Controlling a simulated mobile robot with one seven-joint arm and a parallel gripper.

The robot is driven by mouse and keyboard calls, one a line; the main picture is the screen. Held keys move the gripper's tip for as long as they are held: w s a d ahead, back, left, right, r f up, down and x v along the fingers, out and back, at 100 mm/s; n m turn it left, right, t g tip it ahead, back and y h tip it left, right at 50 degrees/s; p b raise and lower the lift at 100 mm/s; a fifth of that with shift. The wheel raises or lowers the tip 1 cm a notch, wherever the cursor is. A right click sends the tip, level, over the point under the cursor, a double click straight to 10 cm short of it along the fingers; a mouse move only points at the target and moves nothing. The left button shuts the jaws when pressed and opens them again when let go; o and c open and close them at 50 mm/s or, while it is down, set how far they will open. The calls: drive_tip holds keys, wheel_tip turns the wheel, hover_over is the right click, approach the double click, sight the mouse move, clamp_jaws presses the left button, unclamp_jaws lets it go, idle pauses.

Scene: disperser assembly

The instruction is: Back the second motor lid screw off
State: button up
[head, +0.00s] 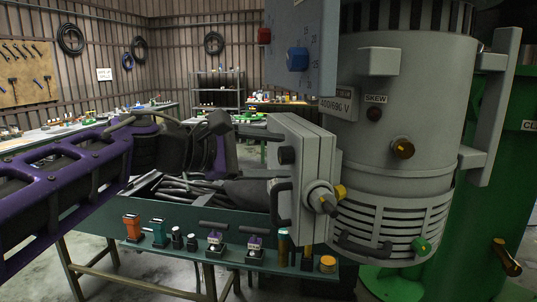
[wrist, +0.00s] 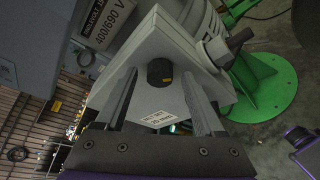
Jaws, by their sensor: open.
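The grey motor lid box (head: 310,165) is fixed to the side of the tall grey motor (head: 405,110). A round black screw knob (head: 287,155) sticks out of the box's left side; it also shows in the wrist view (wrist: 160,72), with a small yellow mark. My gripper (wrist: 161,78) is open, its two grey fingers on either side of this knob with visible gaps. In the head view, my purple and black arm reaches in from the left, and my gripper (head: 268,154) is at the box. I cannot tell how far out the screw is.
A green bench tray (head: 185,220) with tools, cables and small parts stands below my arm. A grey control panel (head: 300,40) hangs above. A green machine (head: 505,150) stands at right.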

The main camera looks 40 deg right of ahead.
drive_tip(key=shift+a, duration=0.1)
drive_tip(key=v, duration=1.7)
drive_tip(key=shift+w+r, duration=0.1)
